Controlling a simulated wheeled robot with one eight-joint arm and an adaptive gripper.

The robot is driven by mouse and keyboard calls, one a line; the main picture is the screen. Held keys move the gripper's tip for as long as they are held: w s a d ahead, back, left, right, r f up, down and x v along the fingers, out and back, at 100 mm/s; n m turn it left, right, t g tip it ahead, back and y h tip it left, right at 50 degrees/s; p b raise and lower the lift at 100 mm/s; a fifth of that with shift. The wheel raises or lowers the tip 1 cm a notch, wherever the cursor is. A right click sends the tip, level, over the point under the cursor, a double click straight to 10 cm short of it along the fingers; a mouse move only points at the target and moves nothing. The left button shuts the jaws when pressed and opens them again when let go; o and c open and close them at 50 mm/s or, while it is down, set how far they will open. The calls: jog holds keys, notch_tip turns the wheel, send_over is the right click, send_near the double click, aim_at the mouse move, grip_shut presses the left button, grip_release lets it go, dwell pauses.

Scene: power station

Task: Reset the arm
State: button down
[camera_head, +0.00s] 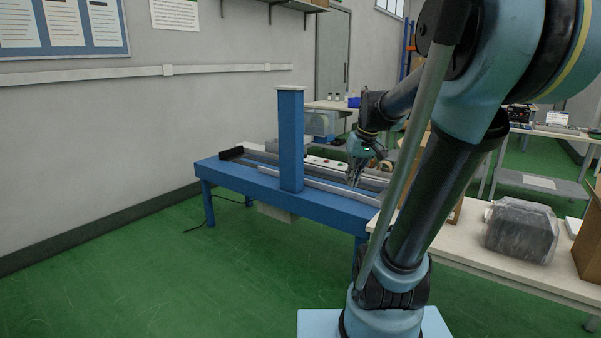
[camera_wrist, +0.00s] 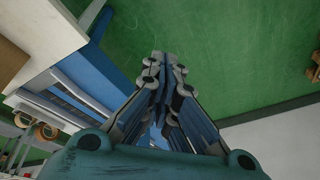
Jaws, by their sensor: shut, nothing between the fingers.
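My gripper (camera_wrist: 168,62) is shut and empty in the wrist view, its fingertips together over the green floor. In the head view my gripper (camera_head: 354,179) is small and hangs at the end of my folded arm, in front of the blue conveyor table. My arm fills the right half of the head view and hides part of what lies behind it. I cannot tell the exact gap between the gripper and the conveyor.
The blue conveyor table (camera_head: 240,185) has an upright blue post (camera_head: 291,140). A white table at right holds a grey wrapped block (camera_head: 521,231) and a cardboard box (camera_head: 590,245). Green floor (camera_head: 150,270) is clear at left, beside the wall.

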jog(key=s+d+f+m+h, duration=0.1)
jog(key=s+f, duration=0.5)
jog(key=s, duration=0.3)
jog(key=s+d+f+m, duration=0.1)
jog(key=s+f, duration=0.6)
jog(key=s, duration=0.2)
jog(key=shift+s+d+f+m+h, duration=0.2)
jog(key=shift+f+m+h, duration=0.1)
jog(key=shift+h, duration=0.1)
jog(key=shift+w+f, duration=0.15)
jog(key=shift+w, duration=0.25)
jog(key=c, duration=2.3)
grip_release()
